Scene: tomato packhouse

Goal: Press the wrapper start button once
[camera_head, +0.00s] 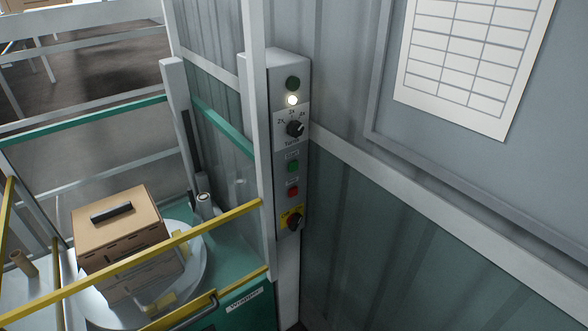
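The wrapper's control box (282,70) is a narrow grey panel on a post in the middle of the camera_head view. The green start button (293,166) sits below the middle of its face, with a small label above it. A red button (293,190) is just below it. Above are a dark green lamp (293,84), a lit white lamp (292,100) and a black selector knob (295,128) marked for turns. A black rotary switch on a yellow plate (286,217) is at the bottom. Neither of my grippers is in view.
A cardboard box (118,226) stands on the round turntable (190,282) at lower left. A yellow bar (130,262) crosses in front of it, above a green panel labelled as the wrapper (245,301). A grey post (256,130) borders the control box's left side. A paper chart (470,60) hangs at right.

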